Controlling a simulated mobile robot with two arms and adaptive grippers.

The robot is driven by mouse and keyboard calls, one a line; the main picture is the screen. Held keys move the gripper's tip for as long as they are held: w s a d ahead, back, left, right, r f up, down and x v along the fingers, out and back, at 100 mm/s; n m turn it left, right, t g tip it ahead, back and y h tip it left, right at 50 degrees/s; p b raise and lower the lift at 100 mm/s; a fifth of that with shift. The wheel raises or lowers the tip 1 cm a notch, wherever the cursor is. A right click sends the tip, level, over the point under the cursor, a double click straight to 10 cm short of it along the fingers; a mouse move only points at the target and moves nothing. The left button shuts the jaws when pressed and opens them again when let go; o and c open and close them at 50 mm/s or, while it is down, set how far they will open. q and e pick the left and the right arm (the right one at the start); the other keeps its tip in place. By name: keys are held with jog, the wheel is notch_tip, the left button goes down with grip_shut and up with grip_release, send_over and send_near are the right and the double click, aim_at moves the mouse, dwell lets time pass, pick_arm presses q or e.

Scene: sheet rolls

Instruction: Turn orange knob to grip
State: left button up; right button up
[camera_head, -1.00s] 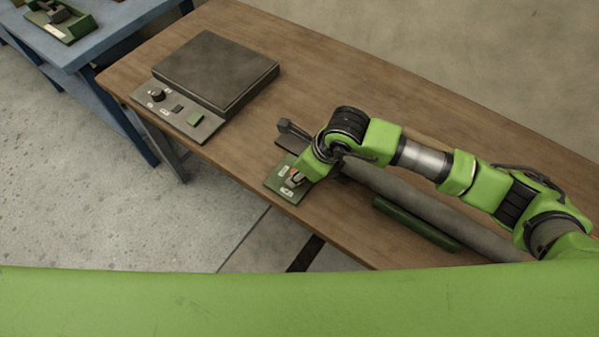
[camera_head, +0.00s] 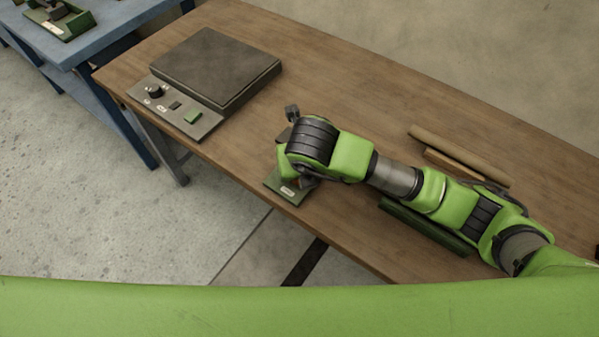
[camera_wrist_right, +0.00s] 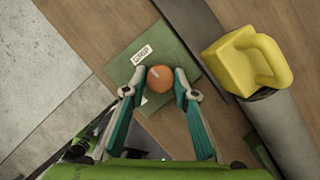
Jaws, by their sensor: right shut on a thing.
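The orange knob (camera_wrist_right: 160,78) sits on a green plate (camera_wrist_right: 176,50), with a white label reading GRIP (camera_wrist_right: 142,55) beside it. A short pale mark shows on the knob's upper left, on the side toward the label. My right gripper (camera_wrist_right: 159,80) is shut on the knob, one finger at each side. In the head view the green plate (camera_head: 283,194) lies at the table's front edge, largely under my right wrist, and the knob is mostly hidden. My left gripper is not in view.
A yellow handled piece (camera_wrist_right: 250,60) stands beside the plate, by a grey roll (camera_wrist_right: 282,130). A dark flat-topped device (camera_head: 215,68) with a control panel stands to the left on the wooden table (camera_head: 365,85). Brown bars (camera_head: 460,150) lie behind my arm.

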jog(key=shift+m, duration=0.3)
jog(key=o, duration=1.1)
jog(key=shift+r, duration=0.1)
jog(key=v, duration=1.1)
jog(key=shift+r, duration=0.4)
